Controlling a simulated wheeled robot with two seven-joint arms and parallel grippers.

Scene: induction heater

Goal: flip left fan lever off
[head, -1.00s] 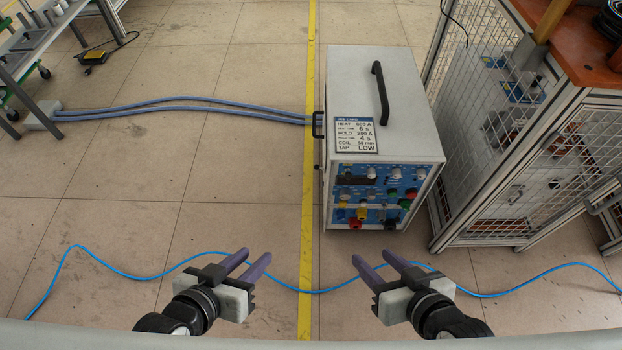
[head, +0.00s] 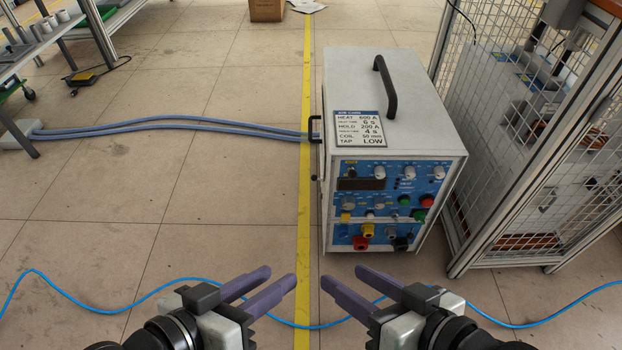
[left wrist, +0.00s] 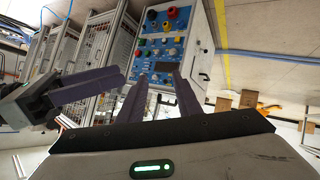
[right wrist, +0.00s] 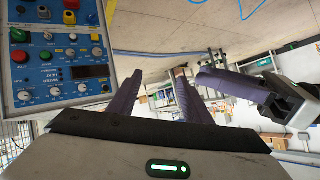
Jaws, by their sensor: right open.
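The induction heater (head: 390,150) is a grey box with a blue front panel (head: 365,204) carrying several knobs, coloured buttons and sockets. The panel also shows upside down in the left wrist view (left wrist: 163,46) and in the right wrist view (right wrist: 52,62). Small toggle-like parts are on it, but I cannot tell which is the left fan lever or its position. My left gripper (head: 281,276) is open and empty, in front of the heater and to its left. My right gripper (head: 342,276) is open and empty, in front of the panel's left side, apart from it.
A blue cable (head: 65,288) crosses the floor beneath my grippers. Two blue hoses (head: 180,122) run from the heater's left side. A mesh-walled frame (head: 535,150) stands close on the right. A bench (head: 45,45) is at far left. The floor left of the yellow line (head: 304,190) is mostly clear.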

